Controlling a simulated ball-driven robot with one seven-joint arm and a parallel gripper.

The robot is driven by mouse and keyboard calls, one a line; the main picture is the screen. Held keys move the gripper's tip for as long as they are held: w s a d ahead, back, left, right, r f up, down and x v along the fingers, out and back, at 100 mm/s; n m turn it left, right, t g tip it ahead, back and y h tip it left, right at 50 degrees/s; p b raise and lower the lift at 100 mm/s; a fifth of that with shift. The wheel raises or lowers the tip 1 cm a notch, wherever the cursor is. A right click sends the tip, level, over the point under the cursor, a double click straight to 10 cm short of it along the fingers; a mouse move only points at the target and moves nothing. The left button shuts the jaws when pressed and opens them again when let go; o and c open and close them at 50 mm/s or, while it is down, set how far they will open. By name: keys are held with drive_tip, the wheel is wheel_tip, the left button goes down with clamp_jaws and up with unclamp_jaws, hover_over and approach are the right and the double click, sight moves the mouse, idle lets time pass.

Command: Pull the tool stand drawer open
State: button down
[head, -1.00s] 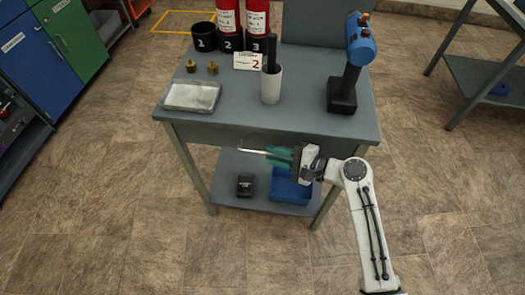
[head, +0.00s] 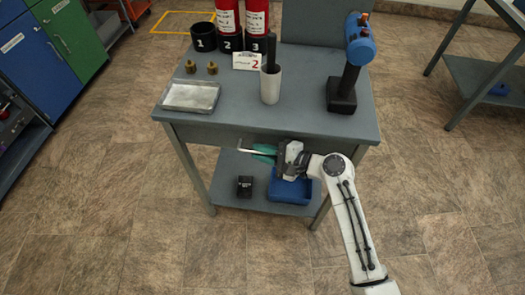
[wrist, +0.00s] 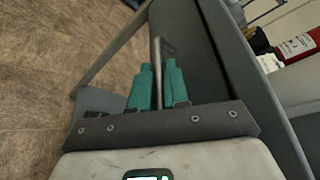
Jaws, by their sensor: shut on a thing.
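The tool stand (head: 300,112) is a grey table, and its drawer front (head: 215,134) is the grey panel under the front edge of the top. The drawer looks closed. A thin metal bar handle (head: 246,150) shows in front of that panel. My gripper (head: 262,152), with teal fingers, is at the handle from the right. In the wrist view the two fingers (wrist: 156,72) lie on either side of the metal bar (wrist: 158,75) and are shut on it. The fingers hide part of the handle.
On the top stand a metal tray (head: 191,97), a white cup (head: 270,86) with a dark rod, a blue-headed tool (head: 360,45) and red cylinders (head: 228,18). A blue bin (head: 291,190) and a black box (head: 245,186) are on the lower shelf. The front floor is clear.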

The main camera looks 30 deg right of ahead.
drive_tip(key=shift+s, duration=0.1)
idle(0.3)
drive_tip(key=s+a+p, duration=0.3)
drive_tip(key=s+a, duration=0.4)
drive_tip(key=s, duration=0.3)
drive_tip(key=s+a+p, duration=0.3)
drive_tip(key=s+a, duration=0.4)
drive_tip(key=s, duration=0.3)
drive_tip(key=shift+a+p, duration=0.25)
drive_tip(key=shift+p, duration=0.05)
drive_tip(key=c, duration=1.5)
unclamp_jaws()
drive_tip(key=shift+w, duration=0.1)
drive_tip(key=b+v, duration=0.2)
drive_tip(key=v, duration=0.8)
drive_tip(key=shift+s+d+r, duration=0.1)
drive_tip(key=shift+s+d, duration=0.1)
drive_tip(key=shift+s, duration=0.15)
